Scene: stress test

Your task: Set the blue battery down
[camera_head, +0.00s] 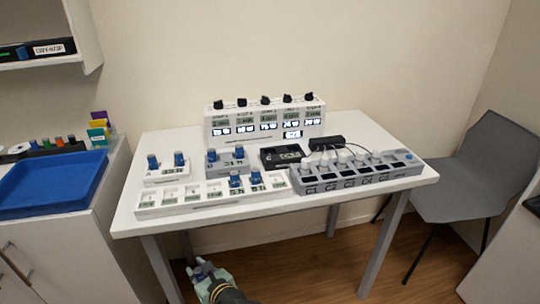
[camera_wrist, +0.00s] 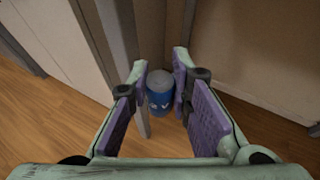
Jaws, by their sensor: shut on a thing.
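The blue battery (camera_wrist: 160,93), a cylinder with a grey top, is between the fingertips of my gripper (camera_wrist: 159,88) in the wrist view. My gripper is shut on it, and the purple pads stand on either side of it. In the head view my gripper (camera_head: 203,270) is low at the bottom, in front of the table (camera_head: 125,222) and below its top, near the left front leg. The battery is too small to make out clearly there.
Several other blue batteries stand in white and grey holders (camera_head: 165,197) on the table. A grey charger strip (camera_head: 355,180) with plugs is at the right, and a white display unit (camera_head: 264,120) at the back. A blue tray (camera_head: 50,185) is on the left cabinet; a grey chair (camera_head: 490,165) is right.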

